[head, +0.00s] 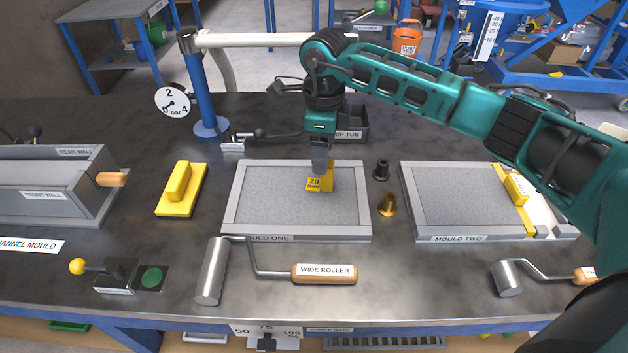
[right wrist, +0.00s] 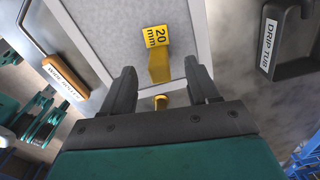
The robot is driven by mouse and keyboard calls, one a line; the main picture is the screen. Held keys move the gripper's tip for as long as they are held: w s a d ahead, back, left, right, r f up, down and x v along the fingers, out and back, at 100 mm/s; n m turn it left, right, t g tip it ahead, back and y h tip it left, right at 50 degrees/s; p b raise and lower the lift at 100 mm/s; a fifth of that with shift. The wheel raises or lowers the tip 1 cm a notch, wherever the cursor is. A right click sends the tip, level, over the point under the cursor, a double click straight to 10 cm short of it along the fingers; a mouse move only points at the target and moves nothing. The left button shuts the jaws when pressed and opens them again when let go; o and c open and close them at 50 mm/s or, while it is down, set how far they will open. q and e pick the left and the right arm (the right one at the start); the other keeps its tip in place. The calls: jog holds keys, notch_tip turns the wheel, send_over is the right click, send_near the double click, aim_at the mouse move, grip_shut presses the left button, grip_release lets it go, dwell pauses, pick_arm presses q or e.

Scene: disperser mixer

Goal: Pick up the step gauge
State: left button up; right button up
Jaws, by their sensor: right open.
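The step gauge (head: 314,184) is a small yellow stepped block marked "20 mm". It stands on the grey bed of mould one (head: 265,200), towards the mould's right side. My right gripper (head: 319,160) points down at the gauge from above and partly covers it. In the right wrist view the jaws of my right gripper (right wrist: 159,75) are apart, and the gauge (right wrist: 156,37) shows ahead, its lower yellow part in line with the gap. I cannot tell whether any finger touches it. My left gripper is not in view.
A wide roller (head: 324,273) lies in front of mould one, a yellow float (head: 181,190) to its left. Black (head: 381,169) and brass (head: 388,204) fittings stand between it and mould two (head: 458,239). The drip tub (head: 353,124) and a blue post (head: 199,95) are behind.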

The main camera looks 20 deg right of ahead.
aim_at(325, 184)
notch_tip(325, 184, down, 4)
jog(key=shift+s+a+f, duration=0.1)
jog(key=shift+f, duration=0.15)
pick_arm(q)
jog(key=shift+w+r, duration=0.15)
pick_arm(e)
grip_shut()
dwell(0.3)
jog(key=shift+r, duration=0.1)
